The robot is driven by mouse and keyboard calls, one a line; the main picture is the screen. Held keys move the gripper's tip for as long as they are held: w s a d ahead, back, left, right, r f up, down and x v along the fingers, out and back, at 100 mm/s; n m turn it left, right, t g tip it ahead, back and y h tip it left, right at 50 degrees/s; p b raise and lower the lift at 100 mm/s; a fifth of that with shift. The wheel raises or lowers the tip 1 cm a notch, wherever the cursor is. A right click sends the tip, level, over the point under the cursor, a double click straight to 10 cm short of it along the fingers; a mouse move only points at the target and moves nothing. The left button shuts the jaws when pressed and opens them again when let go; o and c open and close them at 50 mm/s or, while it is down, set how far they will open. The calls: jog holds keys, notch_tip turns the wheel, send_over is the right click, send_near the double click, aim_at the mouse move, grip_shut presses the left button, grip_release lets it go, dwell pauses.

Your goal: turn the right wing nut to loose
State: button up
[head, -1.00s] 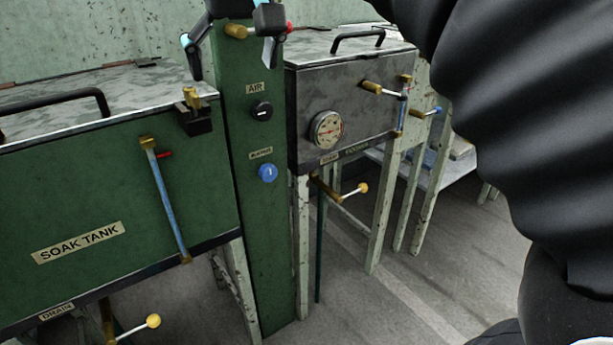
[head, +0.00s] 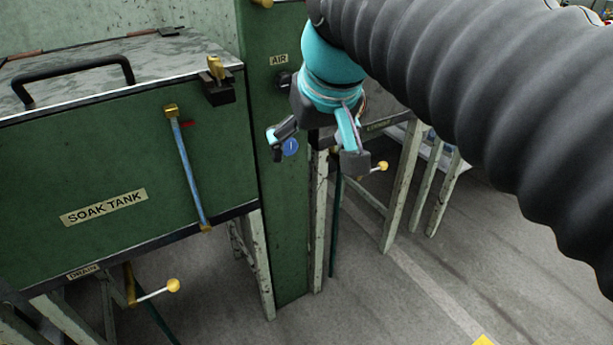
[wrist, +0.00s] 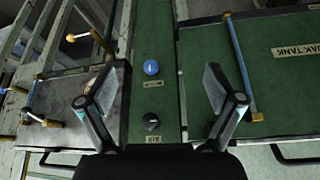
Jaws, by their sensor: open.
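A brass wing nut (head: 216,68) stands upright on a dark clamp block (head: 219,92) at the right front edge of the soak tank's lid, in the head view. I cannot make it out in the wrist view. My gripper (head: 315,152) is open and empty, to the right of the wing nut and lower in the picture, in front of the green column. In the wrist view my gripper (wrist: 160,82) has its fingers spread wide, with the column's face between them and nothing held.
The soak tank (head: 130,160) has a blue sight tube (head: 187,170) and a black lid handle (head: 75,75). The column carries a black air knob (wrist: 151,121) and a blue button (wrist: 151,67). A grey cooker (wrist: 100,105) stands beyond, partly hidden by my arm. Floor in front is clear.

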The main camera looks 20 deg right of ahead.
jog(key=s+d+f, duration=0.1)
jog(key=s+f, duration=0.2)
jog(key=f, duration=0.3)
jog(key=s+d+f, duration=0.1)
jog(key=s+f, duration=0.1)
jog(key=f, duration=0.4)
jog(key=shift+s+d+m, duration=0.25)
jog(key=shift+s+m, duration=0.15)
jog(key=shift+s+d+f, duration=0.1)
jog(key=shift+s+f, duration=0.2)
jog(key=shift+f, duration=0.35)
jog(key=shift+s+d+f, duration=0.15)
jog(key=shift+s+f, duration=0.2)
jog(key=shift+f, duration=0.25)
jog(key=shift+s+d+f, duration=0.1)
jog(key=shift+s+f, duration=0.2)
jog(key=shift+f, duration=0.35)
